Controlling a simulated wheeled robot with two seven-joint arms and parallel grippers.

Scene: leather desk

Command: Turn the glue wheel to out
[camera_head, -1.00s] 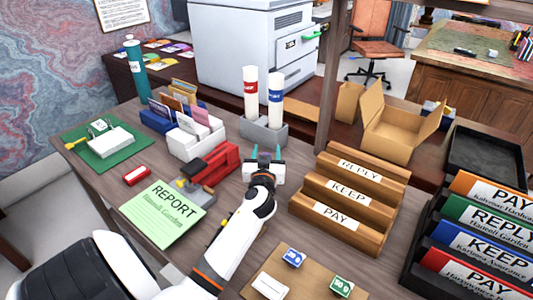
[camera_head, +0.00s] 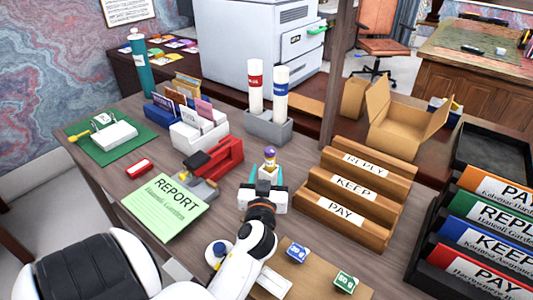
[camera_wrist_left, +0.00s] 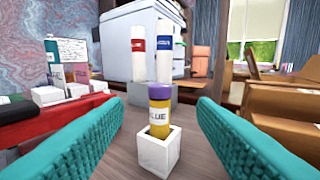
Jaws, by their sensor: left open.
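The glue stick (camera_head: 270,159) stands upright on the desk in a small white square holder (camera_wrist_left: 160,152). In the left wrist view the glue (camera_wrist_left: 159,116) has a yellow body, a white label reading "LUE" in its visible part, and a purple top. My left gripper (camera_head: 270,176) is open around the near side of the glue. In the left wrist view its teal fingers stand to the left and right of it with gaps on both sides, not touching. The holder's base is partly hidden by the gripper in the head view. My right gripper is not in view.
A grey holder with two white tubes (camera_head: 268,125) stands behind the glue. A red stapler-like device (camera_head: 222,155) is left; wooden REPLY/KEEP/PAY racks (camera_head: 340,212) are close at right. A green REPORT sheet (camera_head: 165,208) lies front left. A blue-and-white round item (camera_head: 217,252) is beside my arm.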

